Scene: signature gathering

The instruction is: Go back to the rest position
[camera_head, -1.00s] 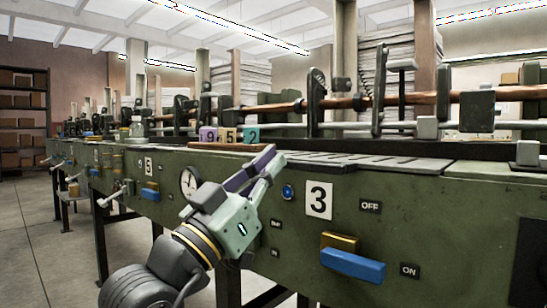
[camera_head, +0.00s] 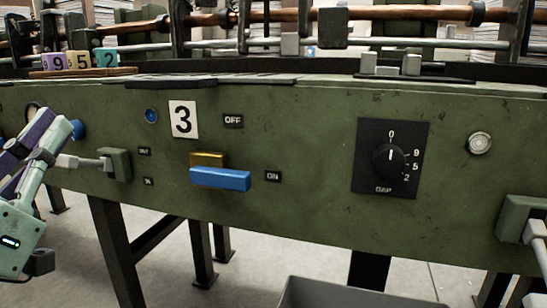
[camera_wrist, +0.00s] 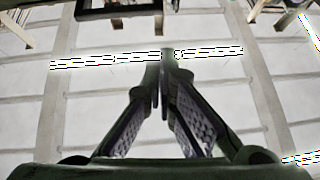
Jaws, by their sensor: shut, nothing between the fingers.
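My gripper (camera_wrist: 165,58) points up at the ceiling in the wrist view, with its two fingers meeting at the tips and nothing between them. In the head view my gripper (camera_head: 70,122) stands at the left edge, its fingers raised in front of the green machine (camera_head: 300,150). A lever with a grey shaft (camera_head: 85,162) shows right beside it. Part of my arm lies outside the picture.
The machine front carries a blue and yellow switch (camera_head: 220,180) and a black dial panel (camera_head: 390,158). Number blocks (camera_head: 80,60) stand on top at the left. A grey bin (camera_head: 350,294) is below. Another lever (camera_head: 530,230) sticks out at the right.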

